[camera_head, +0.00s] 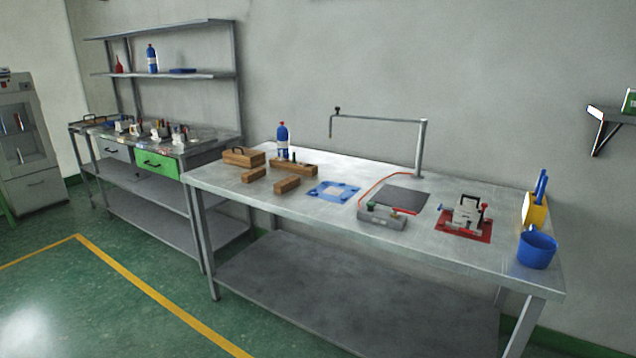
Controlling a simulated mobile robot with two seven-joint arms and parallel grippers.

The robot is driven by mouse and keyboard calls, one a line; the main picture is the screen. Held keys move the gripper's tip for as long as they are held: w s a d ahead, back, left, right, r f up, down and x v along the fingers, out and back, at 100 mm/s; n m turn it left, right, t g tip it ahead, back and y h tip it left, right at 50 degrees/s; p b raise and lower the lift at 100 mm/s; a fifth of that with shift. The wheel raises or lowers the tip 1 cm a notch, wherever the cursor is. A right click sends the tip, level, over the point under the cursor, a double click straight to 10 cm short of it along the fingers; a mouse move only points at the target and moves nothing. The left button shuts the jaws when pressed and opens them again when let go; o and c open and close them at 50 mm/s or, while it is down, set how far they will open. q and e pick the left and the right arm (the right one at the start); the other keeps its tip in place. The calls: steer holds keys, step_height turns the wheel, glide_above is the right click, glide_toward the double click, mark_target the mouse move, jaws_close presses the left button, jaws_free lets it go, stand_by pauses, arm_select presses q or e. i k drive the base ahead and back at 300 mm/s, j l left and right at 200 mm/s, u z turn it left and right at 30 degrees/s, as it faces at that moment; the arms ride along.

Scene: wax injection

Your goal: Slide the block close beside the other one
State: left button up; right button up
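Two small brown wooden blocks lie on the near left part of the grey metal table (450,243). The left block (254,175) and the right block (287,185) lie side by side with a gap of bare table between them. Both look flat on the tabletop. Neither of my grippers shows in the head view, and nothing touches the blocks.
Behind the blocks are a wooden box (243,157), a longer wooden holder (294,168) and a blue bottle (283,138). A blue frame (333,191) lies to their right. Further right are a grey device (382,217), a red-based fixture (464,218) and a blue bucket (536,249).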

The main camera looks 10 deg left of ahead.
mark_target(249, 176)
steer(key=i+u, duration=0.35)
steer(key=i+l+u, duration=0.15)
steer(key=i+u, duration=0.15)
steer(key=i, duration=0.15)
steer(key=i+j+z, duration=0.1)
steer(key=z, duration=0.25)
steer(key=i+j+z, duration=0.2)
steer(key=z, duration=0.2)
steer(key=i+j+z, duration=0.1)
steer(key=z, duration=0.25)
steer(key=i+j+z, duration=0.2)
steer(key=j, duration=0.25)
steer(key=j+z, duration=0.15)
steer(key=j, duration=0.3)
steer(key=i+j, duration=0.1)
steer(key=j, duration=0.35)
steer(key=i+j+z, duration=0.1)
steer(key=j, duration=0.3)
steer(key=i+j, duration=0.1)
steer(key=j, duration=0.35)
steer(key=i+j, duration=0.1)
steer(key=j, duration=0.35)
steer(key=z, duration=0.05)
